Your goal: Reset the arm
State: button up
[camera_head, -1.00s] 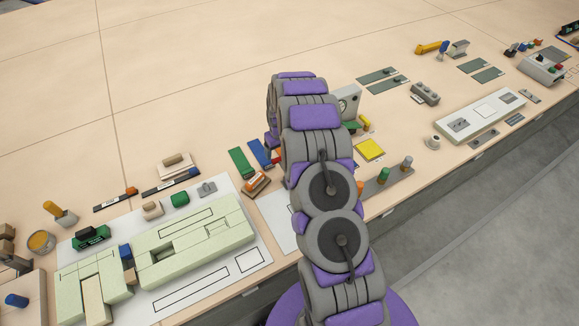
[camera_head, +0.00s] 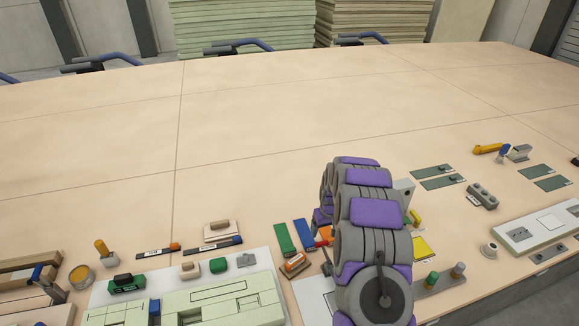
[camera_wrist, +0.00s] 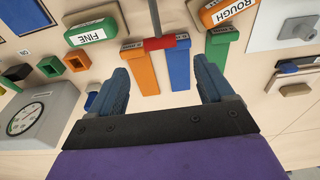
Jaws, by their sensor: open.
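My arm (camera_head: 374,240), grey with purple pads, reaches out over the bench in the head view. Its folded links hide my gripper there. In the wrist view my gripper (camera_wrist: 158,78) is open, its two blue-grey fingers spread wide with nothing between them. Beyond the fingertips lie an orange strip (camera_wrist: 141,70), a blue strip (camera_wrist: 179,66) and a green strip (camera_wrist: 219,48). A red piece with a grey rod (camera_wrist: 160,43) lies across the strips' far ends. I cannot tell how far the fingers are above the bench.
Blocks labelled FINE (camera_wrist: 92,33) and ROUGH (camera_wrist: 228,12) lie beyond. A gauge box (camera_wrist: 30,120) stands left of the fingers. Pale green panels (camera_head: 190,305) and small tools crowd the bench's front edge. The bench's middle and back (camera_head: 260,110) are clear; panel stacks (camera_head: 240,22) stand behind.

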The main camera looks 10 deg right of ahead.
jog(key=shift+r, duration=0.1)
jog(key=s+a+r+g, duration=0.1)
jog(key=s+a+r, duration=0.5)
jog(key=s+r, duration=0.3)
jog(key=s+a+r, duration=0.6)
jog(key=s+r, duration=0.1)
jog(key=r, duration=0.4)
jog(key=s+a+r, duration=0.1)
jog(key=s+r, duration=0.1)
jog(key=s, duration=0.8)
jog(key=s+a+r+g, duration=0.1)
jog(key=s+r, duration=0.1)
jog(key=s, duration=0.8)
jog(key=s+a+r+g, duration=0.1)
jog(key=s+a+r, duration=0.1)
jog(key=s, duration=0.8)
jog(key=shift+s+r, duration=0.4)
jog(key=shift+r, duration=0.2)
jog(key=shift+a, duration=0.1)
